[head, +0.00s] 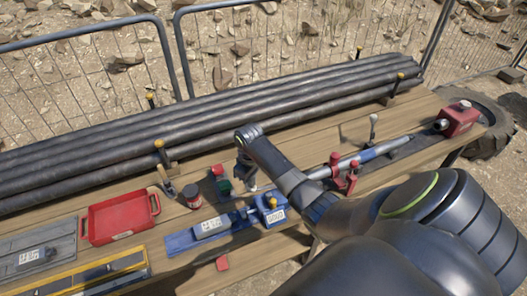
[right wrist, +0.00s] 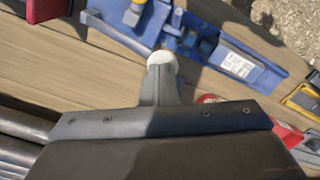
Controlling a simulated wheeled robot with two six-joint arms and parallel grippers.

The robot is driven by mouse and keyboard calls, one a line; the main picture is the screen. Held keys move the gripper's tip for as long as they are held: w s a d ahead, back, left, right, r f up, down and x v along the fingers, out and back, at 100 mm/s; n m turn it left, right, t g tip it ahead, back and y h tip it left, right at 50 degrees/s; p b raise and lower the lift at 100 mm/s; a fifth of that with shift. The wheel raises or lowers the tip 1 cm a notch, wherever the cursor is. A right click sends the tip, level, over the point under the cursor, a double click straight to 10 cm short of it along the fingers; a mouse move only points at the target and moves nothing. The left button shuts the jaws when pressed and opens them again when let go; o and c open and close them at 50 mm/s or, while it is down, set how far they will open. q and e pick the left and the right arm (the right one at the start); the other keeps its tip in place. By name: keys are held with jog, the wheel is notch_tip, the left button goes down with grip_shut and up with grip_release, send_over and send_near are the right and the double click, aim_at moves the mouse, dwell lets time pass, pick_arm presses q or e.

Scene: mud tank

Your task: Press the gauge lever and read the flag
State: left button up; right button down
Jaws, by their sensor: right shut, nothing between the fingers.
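My right gripper (head: 248,178) reaches down over the bench from the right in the head view, fingers shut and empty. In the right wrist view its fingertips (right wrist: 161,75) meet or overlap a round white knob (right wrist: 162,60); I cannot tell whether they touch. The knob also shows small under the gripper in the head view (head: 253,188). Beside it is a blue device (head: 182,242) with a labelled plate, a rod and a blue box (head: 272,214); the device also shows in the wrist view (right wrist: 262,75). I cannot make out a flag. My left gripper is out of view.
A red tray (head: 90,224), a red jar (head: 192,196) and a green-and-red item (head: 221,183) lie left of the gripper. Red clamps (head: 343,178) hold a bar to the right. Black pipes (head: 210,115) run along the back.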

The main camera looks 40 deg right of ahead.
notch_tip(320, 180, up, 7)
dwell(0.6)
dwell(0.4)
jog(key=s+a+f, duration=0.1)
jog(key=s+f, duration=0.4)
jog(key=s, duration=0.3)
jog(key=s+a+r+m+t+h, duration=0.1)
jog(key=s+r+m+t, duration=0.1)
jog(key=s, duration=0.9)
jog(key=s+a+r+m+t+h, duration=0.1)
jog(key=s+r+m+t, duration=0.1)
jog(key=s, duration=0.9)
notch_tip(320, 180, down, 32)
jog(key=d+g+b, duration=0.2)
jog(key=b, duration=0.6)
jog(key=s+f+b, duration=0.3)
jog(key=s+f, duration=0.4)
jog(key=f, duration=0.4)
jog(key=s+a+f+y+b, duration=0.1)
jog(key=s+f+b, duration=0.2)
jog(key=s+f, duration=0.5)
notch_tip(320, 180, down, 4)
jog(key=shift+a+f+g, duration=0.1)
jog(key=shift+a+g, duration=0.1)
jog(key=shift+g, duration=0.2)
